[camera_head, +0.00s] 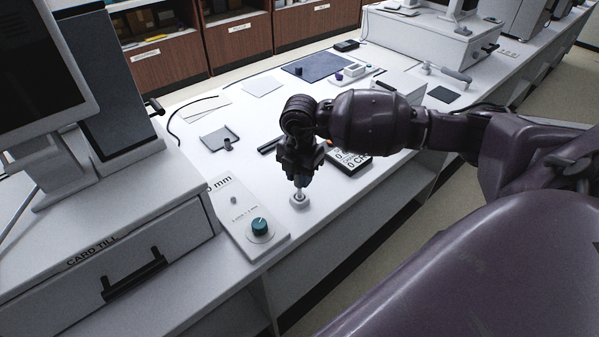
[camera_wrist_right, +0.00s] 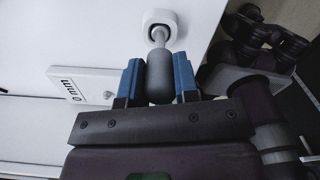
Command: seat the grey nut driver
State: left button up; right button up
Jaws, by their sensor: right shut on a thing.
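My right gripper (camera_head: 300,178) points down over the white counter. It is shut on the grey nut driver, whose grey handle (camera_wrist_right: 160,78) sits between the blue finger pads in the wrist view. The driver's thin pale shaft (camera_head: 299,194) reaches down to a small white round holder (camera_head: 299,203) on the counter. In the wrist view the shaft end meets the dark opening of the holder (camera_wrist_right: 149,17); I cannot tell how deep it goes. My left gripper is not in view.
A white panel with a teal knob (camera_head: 259,226) lies left of the holder. The card till (camera_head: 130,235) stands further left. A dark grey tray (camera_head: 220,138), a black-and-white sign (camera_head: 349,162) and a blue mat (camera_head: 318,67) lie behind. The counter's front edge is close to the holder.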

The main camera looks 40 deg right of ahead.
dwell(0.3)
jog(key=o, duration=1)
notch_tip(320, 180, up, 11)
jog(key=shift+f+p, duration=0.1)
jog(key=shift+p, duration=0.55)
